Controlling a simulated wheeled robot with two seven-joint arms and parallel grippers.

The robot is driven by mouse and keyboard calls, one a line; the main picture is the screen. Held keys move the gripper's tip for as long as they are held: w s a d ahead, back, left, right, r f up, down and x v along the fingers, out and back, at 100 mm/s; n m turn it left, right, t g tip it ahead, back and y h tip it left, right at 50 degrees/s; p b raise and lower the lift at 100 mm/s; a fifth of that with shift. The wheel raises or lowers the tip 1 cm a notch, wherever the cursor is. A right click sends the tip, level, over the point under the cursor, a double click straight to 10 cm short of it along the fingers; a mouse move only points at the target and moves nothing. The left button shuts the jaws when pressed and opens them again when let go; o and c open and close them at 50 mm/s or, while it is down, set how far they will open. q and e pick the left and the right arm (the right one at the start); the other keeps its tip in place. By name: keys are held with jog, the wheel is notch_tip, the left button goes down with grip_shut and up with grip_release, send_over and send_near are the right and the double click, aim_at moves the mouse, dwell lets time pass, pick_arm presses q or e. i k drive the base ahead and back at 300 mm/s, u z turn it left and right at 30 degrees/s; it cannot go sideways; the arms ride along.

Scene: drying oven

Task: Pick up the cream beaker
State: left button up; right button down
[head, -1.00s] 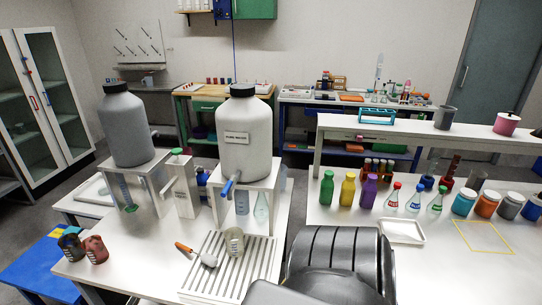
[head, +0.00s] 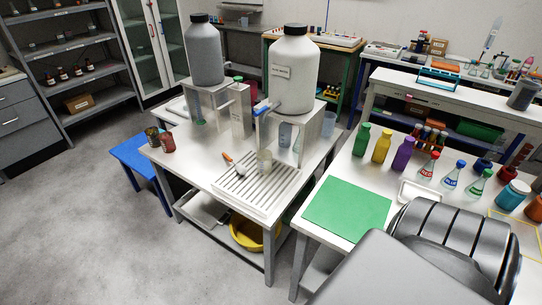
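The large dark grey and black shape at the lower right is part of my own body and stands well apart from the beaker. Neither of my grippers shows in this view.
Two big carboys, grey (head: 204,52) and white (head: 293,70), stand on metal stands behind the rack. A blue stool (head: 136,158) is beside the table. The right bench holds a green mat (head: 347,210) and bottles. Floor at left is clear.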

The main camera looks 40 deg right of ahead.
aim_at(263, 157)
jog(key=z, duration=1.7)
